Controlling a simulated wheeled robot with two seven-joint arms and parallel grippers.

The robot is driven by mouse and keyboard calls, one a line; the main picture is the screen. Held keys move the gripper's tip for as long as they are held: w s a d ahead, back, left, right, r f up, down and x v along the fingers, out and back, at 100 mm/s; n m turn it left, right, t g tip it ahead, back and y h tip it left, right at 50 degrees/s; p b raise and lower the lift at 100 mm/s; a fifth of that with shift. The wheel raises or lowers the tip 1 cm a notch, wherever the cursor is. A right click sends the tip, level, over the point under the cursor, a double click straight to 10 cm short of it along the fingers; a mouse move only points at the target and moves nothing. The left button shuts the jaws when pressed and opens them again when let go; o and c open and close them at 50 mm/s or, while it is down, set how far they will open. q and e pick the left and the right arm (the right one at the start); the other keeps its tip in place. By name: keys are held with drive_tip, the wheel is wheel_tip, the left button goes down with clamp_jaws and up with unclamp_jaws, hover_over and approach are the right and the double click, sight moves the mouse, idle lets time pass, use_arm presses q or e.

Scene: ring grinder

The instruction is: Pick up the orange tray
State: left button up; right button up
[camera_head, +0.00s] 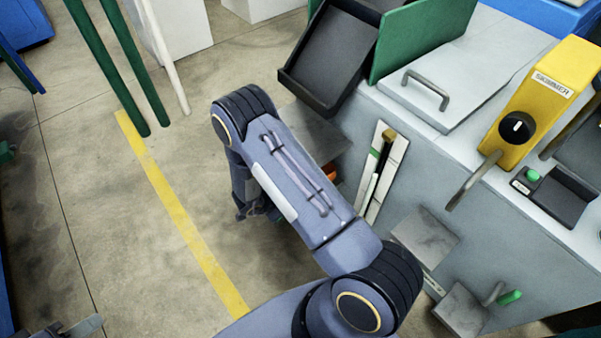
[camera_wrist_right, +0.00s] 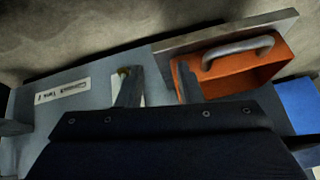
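The orange tray (camera_wrist_right: 228,66) is an open box with a grey arched handle (camera_wrist_right: 238,50), under a grey plate at the side of the machine in the right wrist view. In the head view only a small orange patch of it (camera_head: 329,172) shows past my right arm. My right gripper (camera_wrist_right: 157,86) is open and empty, fingers apart. In the wrist view its right finger overlaps the tray's left end; I cannot tell if they touch. In the head view it is low beside the machine (camera_head: 252,203), partly hidden by the arm. A grey part at the bottom left (camera_head: 78,328) may be my left gripper.
The grey machine (camera_head: 350,118) fills the right side, with a yellow skimmer box (camera_head: 545,95), a black chute (camera_head: 328,60) and grey plates (camera_head: 425,238) sticking out. Green posts (camera_head: 105,60) stand at upper left. Floor around the yellow line (camera_head: 180,215) is clear.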

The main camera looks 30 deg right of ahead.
drive_tip(key=d, duration=0.3)
drive_tip(key=w+d+b, duration=0.1)
drive_tip(key=d, duration=0.3)
drive_tip(key=w+d, duration=0.1)
drive_tip(key=d, duration=0.2)
drive_tip(key=shift+d+b, duration=0.25)
drive_tip(key=shift+b, duration=0.1)
drive_tip(key=b+x, duration=0.2)
drive_tip(key=x, duration=0.2)
drive_tip(key=shift+s+d, duration=0.1)
drive_tip(key=shift+d+f, duration=0.35)
drive_tip(key=shift+f, duration=0.1)
